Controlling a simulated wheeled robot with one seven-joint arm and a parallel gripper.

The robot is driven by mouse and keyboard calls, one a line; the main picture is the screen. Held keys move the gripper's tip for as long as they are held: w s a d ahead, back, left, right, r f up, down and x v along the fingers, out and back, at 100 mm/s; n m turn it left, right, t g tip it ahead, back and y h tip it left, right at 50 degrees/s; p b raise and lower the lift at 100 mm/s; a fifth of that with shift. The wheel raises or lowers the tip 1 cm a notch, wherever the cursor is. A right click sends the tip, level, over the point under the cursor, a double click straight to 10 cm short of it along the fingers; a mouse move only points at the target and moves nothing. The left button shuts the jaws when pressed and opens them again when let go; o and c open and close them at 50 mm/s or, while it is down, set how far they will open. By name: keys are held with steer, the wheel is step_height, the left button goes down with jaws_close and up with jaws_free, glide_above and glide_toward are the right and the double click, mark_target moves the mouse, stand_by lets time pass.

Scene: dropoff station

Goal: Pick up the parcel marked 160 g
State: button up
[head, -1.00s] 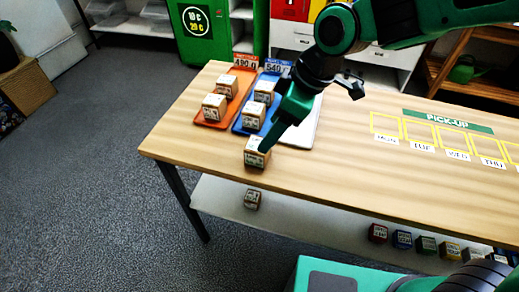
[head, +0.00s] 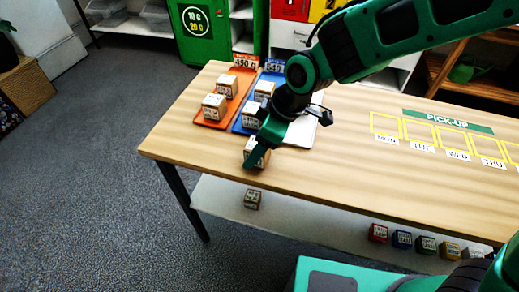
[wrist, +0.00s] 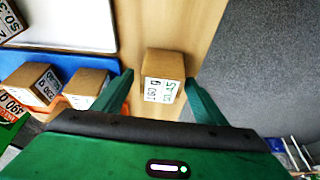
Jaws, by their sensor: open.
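The parcel marked 160 g (wrist: 164,66) is a small brown box with a white label. It stands on the wooden table (head: 340,170) near its front edge, and it also shows in the head view (head: 264,158), partly covered by my gripper. My gripper (wrist: 158,84) is open, with one finger on each side of the parcel in the wrist view. In the head view my gripper (head: 255,154) points down at the parcel. I cannot tell whether the fingers touch it.
An orange tray (head: 243,83) and a blue tray (head: 238,127) hold other parcels behind it, with a white tray (head: 300,135) beside them. A box (head: 252,199) and several coloured blocks sit on the lower shelf (head: 300,220). Yellow pick-up squares (head: 386,124) lie to the right.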

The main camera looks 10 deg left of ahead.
steer(key=c, duration=1.2)
steer(key=shift+r, duration=0.1)
